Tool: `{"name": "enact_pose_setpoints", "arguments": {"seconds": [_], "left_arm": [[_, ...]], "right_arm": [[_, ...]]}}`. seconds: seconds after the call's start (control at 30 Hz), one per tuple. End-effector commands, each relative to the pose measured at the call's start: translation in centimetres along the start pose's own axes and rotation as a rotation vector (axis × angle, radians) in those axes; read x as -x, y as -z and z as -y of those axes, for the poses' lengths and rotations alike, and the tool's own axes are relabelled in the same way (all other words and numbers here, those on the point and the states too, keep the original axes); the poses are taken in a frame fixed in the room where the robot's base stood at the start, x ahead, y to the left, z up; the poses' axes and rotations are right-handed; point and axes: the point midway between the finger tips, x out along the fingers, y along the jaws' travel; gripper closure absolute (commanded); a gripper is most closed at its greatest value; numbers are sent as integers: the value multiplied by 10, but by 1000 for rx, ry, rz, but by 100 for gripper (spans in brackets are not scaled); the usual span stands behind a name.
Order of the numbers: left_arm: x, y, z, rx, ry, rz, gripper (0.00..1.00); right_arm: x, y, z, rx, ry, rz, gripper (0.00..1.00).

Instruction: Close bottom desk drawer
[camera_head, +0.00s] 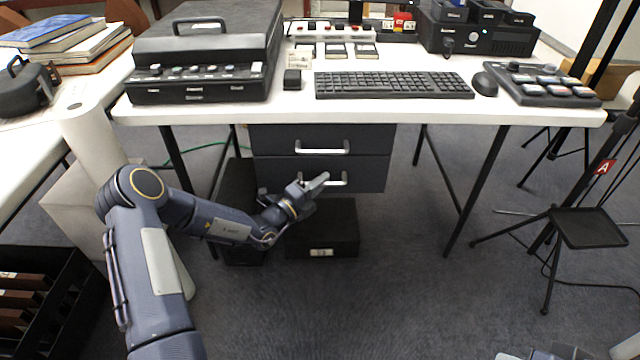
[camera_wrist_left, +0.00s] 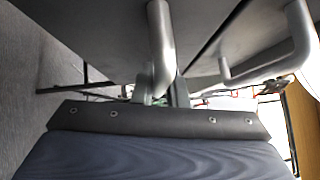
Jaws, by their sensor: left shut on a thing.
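The dark bottom desk drawer (camera_head: 366,176) is under the white desk, below a matching top drawer (camera_head: 272,138). In the head view its front looks about in line with the top one; I cannot tell any small gap. My left gripper (camera_head: 312,186) is at the left part of the bottom drawer's silver handle (camera_head: 338,180), shut on it. In the left wrist view the handle (camera_wrist_left: 162,45) runs down to the fingers (camera_wrist_left: 160,92), and the other handle (camera_wrist_left: 300,40) is at right. Part of what seems my right gripper (camera_head: 555,354) shows at the bottom right edge; its fingers are unclear.
The white desk (camera_head: 300,108) holds a keyboard (camera_head: 392,85), a mouse (camera_head: 485,84) and equipment. A black box (camera_head: 335,228) stands on the floor under the drawers. Thin desk legs (camera_head: 478,190) and a tripod stand (camera_head: 590,228) are at right. The carpet in front is clear.

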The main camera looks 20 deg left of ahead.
Motion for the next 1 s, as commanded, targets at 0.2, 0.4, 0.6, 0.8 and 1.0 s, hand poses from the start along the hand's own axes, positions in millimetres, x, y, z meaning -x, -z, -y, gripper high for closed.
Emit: {"name": "enact_pose_setpoints", "arguments": {"seconds": [0.2, 0.4, 0.6, 0.8, 1.0], "left_arm": [[-1, -4, 1, -3, 2, 8, 66], [-1, -3, 1, -3, 1, 7, 66], [14, -4, 2, -2, -1, 8, 66], [50, -4, 2, -1, -2, 9, 66], [72, -3, 1, -2, 1, 7, 66]], "right_arm": [[0, 0, 0, 0, 0, 0, 100], [0, 0, 0, 0, 0, 0, 100], [6, 3, 3, 0, 0, 0, 100], [16, 8, 7, 0, 0, 0, 100], [20, 10, 9, 0, 0, 0, 100]]}}
